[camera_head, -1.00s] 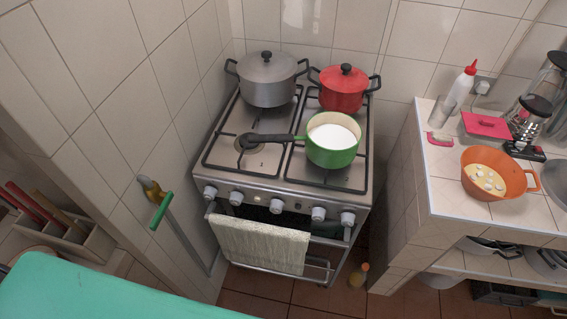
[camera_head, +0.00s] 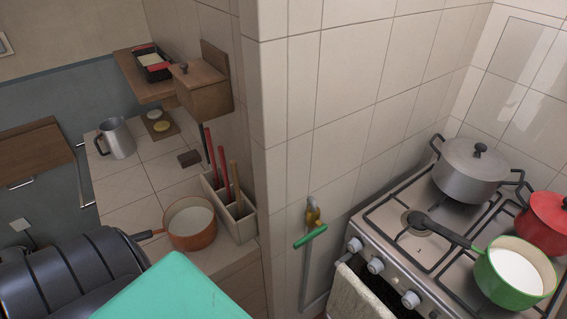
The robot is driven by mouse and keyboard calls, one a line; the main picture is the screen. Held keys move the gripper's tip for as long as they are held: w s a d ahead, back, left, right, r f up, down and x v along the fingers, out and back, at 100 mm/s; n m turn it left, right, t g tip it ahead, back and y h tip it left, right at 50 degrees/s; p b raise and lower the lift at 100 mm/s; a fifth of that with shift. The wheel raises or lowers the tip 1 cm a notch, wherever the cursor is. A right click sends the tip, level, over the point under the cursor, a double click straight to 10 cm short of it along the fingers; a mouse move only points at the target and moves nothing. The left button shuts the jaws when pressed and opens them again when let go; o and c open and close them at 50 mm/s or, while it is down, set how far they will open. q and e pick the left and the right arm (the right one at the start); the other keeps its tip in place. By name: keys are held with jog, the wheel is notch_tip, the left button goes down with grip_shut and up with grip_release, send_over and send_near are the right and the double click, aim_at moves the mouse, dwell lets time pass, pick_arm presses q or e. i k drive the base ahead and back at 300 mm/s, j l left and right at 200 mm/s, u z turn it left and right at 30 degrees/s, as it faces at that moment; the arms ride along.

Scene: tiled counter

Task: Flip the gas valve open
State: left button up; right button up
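The gas valve (camera_head: 313,212) is a small brass fitting on the tiled wall, left of the stove, in the head view. Its green lever handle (camera_head: 310,237) sticks out at a slant, crosswise to the pale pipe (camera_head: 307,275) that runs down below it. Nothing touches the handle. Neither of my grippers is in view, so their state and their distance from the valve do not show.
The stove (camera_head: 403,252) bears a grey pot (camera_head: 468,172), a red pot (camera_head: 548,222) and a green pan (camera_head: 512,278). A towel (camera_head: 362,292) hangs at its front. The wall corner (camera_head: 262,120) divides off a counter holding an orange pot (camera_head: 190,226). A teal surface (camera_head: 172,292) fills the lower foreground.

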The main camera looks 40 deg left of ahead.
aim_at(312, 235)
jog(key=u, duration=0.9)
